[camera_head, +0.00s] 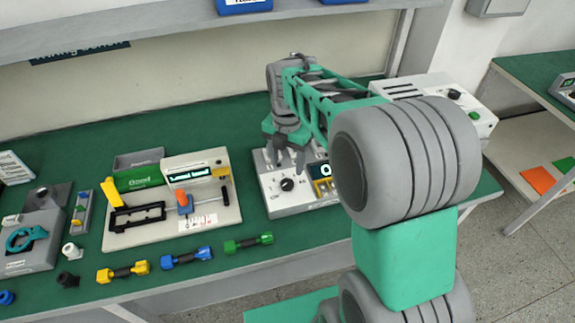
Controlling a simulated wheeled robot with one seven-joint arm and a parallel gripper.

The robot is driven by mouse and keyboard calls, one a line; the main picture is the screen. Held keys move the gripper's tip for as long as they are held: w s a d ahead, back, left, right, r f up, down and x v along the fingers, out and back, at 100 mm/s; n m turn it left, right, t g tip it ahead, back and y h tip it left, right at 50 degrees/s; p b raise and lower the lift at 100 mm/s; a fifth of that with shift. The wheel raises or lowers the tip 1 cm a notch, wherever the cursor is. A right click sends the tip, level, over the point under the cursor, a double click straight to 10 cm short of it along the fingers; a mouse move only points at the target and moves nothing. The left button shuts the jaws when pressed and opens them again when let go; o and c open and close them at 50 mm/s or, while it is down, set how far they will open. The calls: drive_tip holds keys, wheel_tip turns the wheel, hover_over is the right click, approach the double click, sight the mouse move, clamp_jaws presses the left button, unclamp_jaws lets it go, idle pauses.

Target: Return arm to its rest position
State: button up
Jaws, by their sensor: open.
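My arm reaches from the lower right over the green workbench (75,140). My gripper (287,158) points down, open, above a grey control box (277,195) with a black knob (287,184) and a small display. The fingertips appear close above the back of the box. I cannot tell whether they touch it. My arm hides the right part of the box.
A test fixture (210,218) with a display stands left of the box. Yellow (123,272), blue (186,258) and green (248,242) dumbbell-shaped parts lie along the front edge. A white instrument (470,112) stands behind my arm. Another table (525,75) is at right.

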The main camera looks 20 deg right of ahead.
drive_tip(key=m, duration=0.4)
drive_tip(key=shift+w, duration=0.1)
drive_tip(key=m, duration=0.3)
drive_tip(key=shift+w+m, duration=0.2)
drive_tip(key=shift+m, duration=0.2)
drive_tip(key=s+f+m, duration=0.1)
drive_tip(key=m, duration=0.2)
drive_tip(key=s+f+m, duration=0.1)
drive_tip(key=f+m, duration=0.1)
drive_tip(key=m, duration=0.2)
drive_tip(key=s+f+m, duration=0.1)
drive_tip(key=s+m, duration=0.1)
drive_tip(key=m, duration=0.1)
drive_tip(key=shift+f+m, duration=0.15)
drive_tip(key=shift+m, duration=0.15)
drive_tip(key=s+r+m+t, duration=0.1)
drive_tip(key=s+r+m, duration=0.2)
drive_tip(key=s+m, duration=0.75)
drive_tip(key=r, duration=0.1)
drive_tip(key=r+n+t, duration=0.1)
drive_tip(key=r, duration=0.1)
drive_tip(key=r+n+t, duration=0.1)
drive_tip(key=r, duration=0.1)
drive_tip(key=shift+s+a, duration=0.1)
drive_tip(key=shift+s, duration=0.15)
